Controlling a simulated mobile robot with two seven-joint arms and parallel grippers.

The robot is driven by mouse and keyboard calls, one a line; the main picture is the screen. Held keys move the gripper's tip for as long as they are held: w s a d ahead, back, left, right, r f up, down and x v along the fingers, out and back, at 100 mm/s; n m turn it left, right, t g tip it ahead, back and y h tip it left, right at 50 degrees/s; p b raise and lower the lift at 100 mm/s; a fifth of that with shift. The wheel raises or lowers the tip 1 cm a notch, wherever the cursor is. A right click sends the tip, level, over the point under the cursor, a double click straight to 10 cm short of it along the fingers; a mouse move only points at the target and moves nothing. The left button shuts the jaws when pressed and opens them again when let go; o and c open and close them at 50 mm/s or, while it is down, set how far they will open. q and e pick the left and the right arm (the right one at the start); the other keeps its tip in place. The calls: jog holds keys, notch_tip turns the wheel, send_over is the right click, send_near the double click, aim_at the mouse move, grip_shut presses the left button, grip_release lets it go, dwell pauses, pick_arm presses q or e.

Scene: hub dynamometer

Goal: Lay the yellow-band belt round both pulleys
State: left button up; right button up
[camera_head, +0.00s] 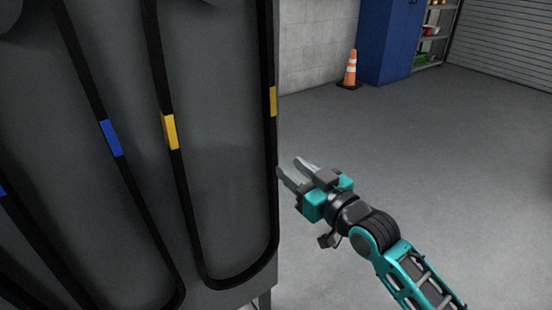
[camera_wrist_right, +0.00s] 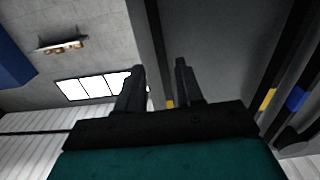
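The yellow-band belt (camera_head: 211,268) is a long black loop against a dark grey panel, with its rounded lower end in the head view and its top out of frame. Yellow bands mark its left strand (camera_head: 169,131) and right strand (camera_head: 272,101). My right gripper (camera_head: 289,168) is open and empty at the panel's right edge, beside the right strand and below its yellow band. In the right wrist view a yellow band (camera_wrist_right: 170,104) shows between the open fingers; I cannot tell whether the strand lies between them. I cannot make out the pulleys clearly. My left gripper is not in view.
A blue-band belt (camera_head: 111,138) hangs left of the yellow-band one. The dark panel (camera_head: 220,160) fills the left half. Open floor (camera_head: 430,160) lies to the right, with an orange cone (camera_head: 350,68) and blue cabinet (camera_head: 388,40) farther back.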

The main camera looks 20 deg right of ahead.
aim_at(275, 148)
jog(key=b+x, duration=0.1)
jog(key=x, duration=0.5)
jog(key=shift+x, duration=0.8)
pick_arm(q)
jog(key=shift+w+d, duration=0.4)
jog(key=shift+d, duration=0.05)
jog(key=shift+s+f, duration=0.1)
pick_arm(e)
grip_shut()
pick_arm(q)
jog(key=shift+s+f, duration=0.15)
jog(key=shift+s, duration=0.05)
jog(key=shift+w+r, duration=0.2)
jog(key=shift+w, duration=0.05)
pick_arm(e)
jog(key=shift+r, duration=0.1)
jog(key=shift+r+p, duration=0.75)
jog(key=shift+p, duration=0.15)
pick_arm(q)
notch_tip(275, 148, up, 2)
